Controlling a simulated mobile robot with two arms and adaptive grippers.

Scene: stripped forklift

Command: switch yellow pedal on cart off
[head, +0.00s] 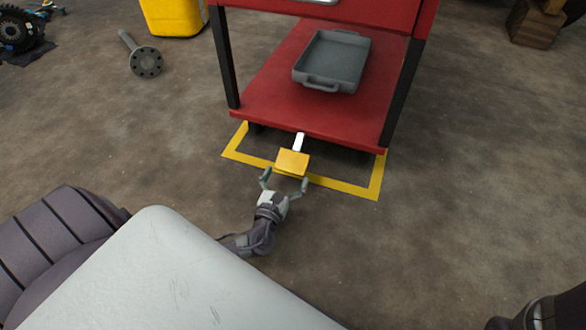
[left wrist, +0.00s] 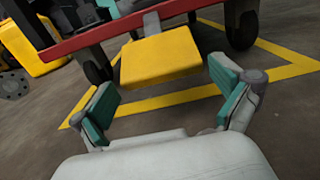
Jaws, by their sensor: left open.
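The yellow pedal (head: 292,162) sticks out on a white arm from under the lower shelf of the red cart (head: 268,103). It also shows in the left wrist view (left wrist: 160,57), just ahead of my fingers. My left gripper (head: 284,182) is open, its two fingers spread just in front of the pedal's near edge. In the left wrist view the left gripper (left wrist: 165,102) has nothing between its fingers. I cannot tell whether a finger touches the pedal. My right gripper is not in view.
A grey tray (head: 323,86) lies on the cart's lower shelf. Yellow floor tape (head: 365,190) frames the cart's base. A flanged metal shaft (head: 146,62) and a yellow container (head: 174,17) are at the back left.

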